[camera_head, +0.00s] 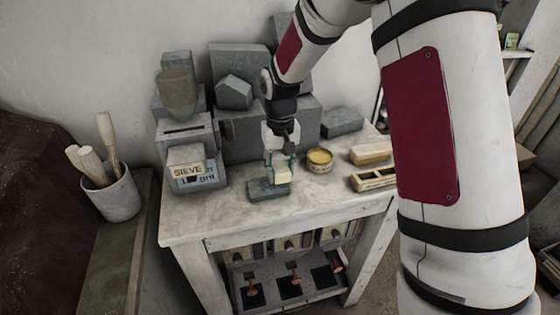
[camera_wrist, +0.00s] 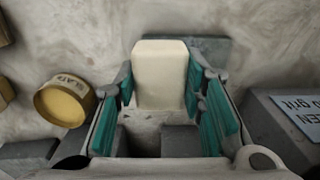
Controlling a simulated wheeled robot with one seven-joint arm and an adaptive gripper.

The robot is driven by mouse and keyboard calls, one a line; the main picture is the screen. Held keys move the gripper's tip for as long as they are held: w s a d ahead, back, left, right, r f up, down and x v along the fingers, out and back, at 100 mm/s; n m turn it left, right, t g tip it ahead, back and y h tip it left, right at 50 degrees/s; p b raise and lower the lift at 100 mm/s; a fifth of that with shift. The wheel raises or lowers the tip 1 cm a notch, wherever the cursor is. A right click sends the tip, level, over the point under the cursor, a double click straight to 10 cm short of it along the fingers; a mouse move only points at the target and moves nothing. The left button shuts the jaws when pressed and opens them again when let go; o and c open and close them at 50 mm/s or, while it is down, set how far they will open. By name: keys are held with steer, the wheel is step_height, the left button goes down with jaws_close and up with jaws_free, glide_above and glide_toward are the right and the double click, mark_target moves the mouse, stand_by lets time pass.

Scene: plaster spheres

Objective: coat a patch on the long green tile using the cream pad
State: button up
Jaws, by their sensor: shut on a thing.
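My gripper (camera_head: 279,163) is shut on the cream pad (camera_head: 282,175), pointing down over the table. In the wrist view the cream pad (camera_wrist: 160,72) sits between the two teal-lined fingers. The long green tile (camera_head: 264,190), a dull grey-green slab, lies flat on the table under the pad. In the wrist view the tile (camera_wrist: 209,52) shows past the pad's right side and is partly hidden by it. The pad is over or against the tile; I cannot tell whether they touch. No coated patch is clear on the visible part of the tile.
A yellow-topped tub (camera_head: 319,160) stands right of the gripper. A cream block (camera_head: 371,153) and an open wooden box (camera_head: 373,179) lie further right. The table's front (camera_head: 300,215) is bare.

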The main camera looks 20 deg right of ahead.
mark_target(282, 183)
steer(key=shift+f, duration=1.5)
steer(key=shift+f+b, duration=0.35)
steer(key=shift+f, duration=0.05)
steer(key=shift+s+r+p, duration=0.1)
steer(key=shift+s+p, duration=0.3)
steer(key=shift+s, duration=0.55)
steer(key=shift+w, duration=0.1)
